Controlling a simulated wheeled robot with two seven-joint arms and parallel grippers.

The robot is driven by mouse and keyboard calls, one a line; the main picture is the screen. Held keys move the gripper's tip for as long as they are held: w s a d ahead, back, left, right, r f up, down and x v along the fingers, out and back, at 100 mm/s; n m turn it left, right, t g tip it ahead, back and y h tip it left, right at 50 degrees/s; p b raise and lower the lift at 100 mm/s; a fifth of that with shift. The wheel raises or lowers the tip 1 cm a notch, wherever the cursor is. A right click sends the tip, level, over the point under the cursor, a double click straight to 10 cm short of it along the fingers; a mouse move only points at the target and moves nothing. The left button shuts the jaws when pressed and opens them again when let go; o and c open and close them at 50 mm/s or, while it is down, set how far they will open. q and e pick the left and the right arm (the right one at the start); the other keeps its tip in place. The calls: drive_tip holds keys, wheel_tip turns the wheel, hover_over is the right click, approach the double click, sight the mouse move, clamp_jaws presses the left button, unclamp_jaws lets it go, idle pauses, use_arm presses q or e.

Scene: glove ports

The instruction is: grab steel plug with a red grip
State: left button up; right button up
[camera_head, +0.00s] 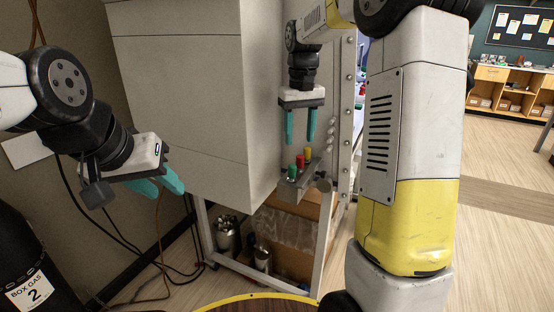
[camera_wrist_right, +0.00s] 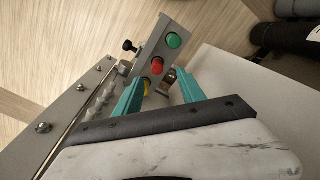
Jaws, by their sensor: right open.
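The steel plug with a red grip (camera_head: 300,161) stands in a small grey rack on the side of the cabinet, between a green-gripped plug (camera_head: 292,171) and a yellow-gripped plug (camera_head: 307,153). In the right wrist view the red grip (camera_wrist_right: 157,66) shows beyond the fingertips, with the green grip (camera_wrist_right: 174,41) further out and the yellow one partly hidden by a finger. My right gripper (camera_head: 300,141) is open and empty, pointing down above the rack. My left gripper (camera_head: 164,186) is off to the left, away from the plugs; its teal fingers look apart and empty.
The grey rack (camera_head: 286,184) juts from the cabinet (camera_head: 190,90), with a dark knob (camera_wrist_right: 129,46) at its end. A bolted frame edge (camera_head: 348,110) stands close on the right. Steel canisters (camera_head: 228,236) sit below. A black gas cylinder (camera_head: 20,260) stands at lower left.

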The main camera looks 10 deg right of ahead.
sight(300, 156)
drive_tip(key=shift+w+f, duration=0.15)
drive_tip(key=shift+f, duration=0.25)
drive_tip(key=f, duration=0.7)
drive_tip(key=shift+d, duration=0.25)
drive_tip(key=shift+c, duration=0.2)
clamp_jaws()
